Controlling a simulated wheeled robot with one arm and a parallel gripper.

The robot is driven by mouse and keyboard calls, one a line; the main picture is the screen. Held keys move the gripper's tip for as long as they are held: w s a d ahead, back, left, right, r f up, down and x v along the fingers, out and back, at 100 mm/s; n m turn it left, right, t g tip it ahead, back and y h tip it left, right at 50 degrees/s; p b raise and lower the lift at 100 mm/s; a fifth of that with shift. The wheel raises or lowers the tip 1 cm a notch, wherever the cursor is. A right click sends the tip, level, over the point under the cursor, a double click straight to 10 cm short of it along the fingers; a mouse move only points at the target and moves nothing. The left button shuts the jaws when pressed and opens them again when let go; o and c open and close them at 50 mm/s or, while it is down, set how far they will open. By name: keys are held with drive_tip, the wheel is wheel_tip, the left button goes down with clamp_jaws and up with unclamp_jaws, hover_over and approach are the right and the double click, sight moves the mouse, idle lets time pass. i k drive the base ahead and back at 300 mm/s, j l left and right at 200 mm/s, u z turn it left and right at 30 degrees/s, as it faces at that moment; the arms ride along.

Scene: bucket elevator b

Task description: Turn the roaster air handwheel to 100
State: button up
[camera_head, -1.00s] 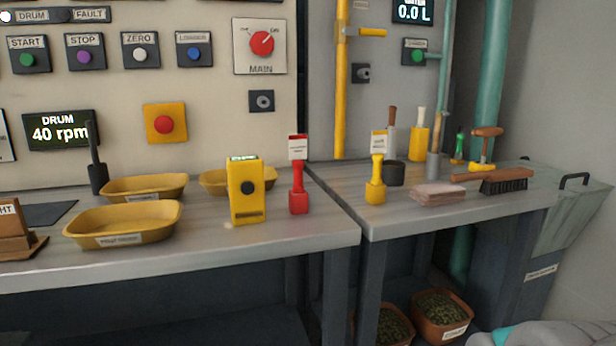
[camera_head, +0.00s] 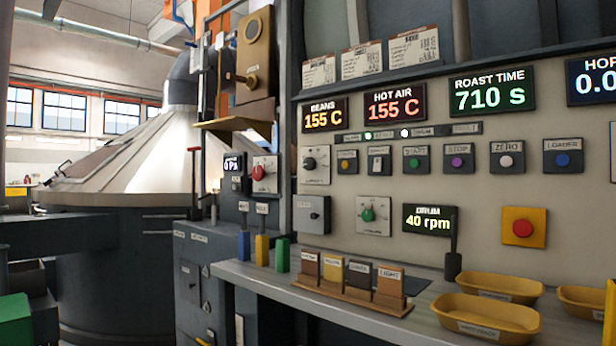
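I cannot pick out a handwheel marked as roaster air in the head view. A red round control (camera_head: 259,172) sits on a pale plate on the side cabinet at the middle left, beside a small display (camera_head: 233,164) that seems to read 0 Pa. A green round knob (camera_head: 368,214) sits on a pale plate on the control panel, left of the drum display (camera_head: 429,219) reading 40 rpm. The labels by both controls are too small to read. My gripper is not in view.
A grey bench (camera_head: 270,282) runs below the panel, with a wooden rack (camera_head: 352,296) of labelled samples and yellow trays (camera_head: 486,317). A large metal drum vessel (camera_head: 120,190) stands at the left. A brass-coloured box (camera_head: 255,52) hangs above the side cabinet (camera_head: 190,270).

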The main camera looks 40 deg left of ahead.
sight(259, 172)
drive_tip(key=u, duration=1.75)
drive_tip(key=z, duration=0.4)
drive_tip(key=i+j+z, duration=0.15)
drive_tip(key=j+z, duration=0.15)
drive_tip(key=i+j+z, duration=0.15)
drive_tip(key=j+z, duration=0.15)
drive_tip(key=i+j+z, duration=0.1)
drive_tip(key=j+z, duration=0.55)
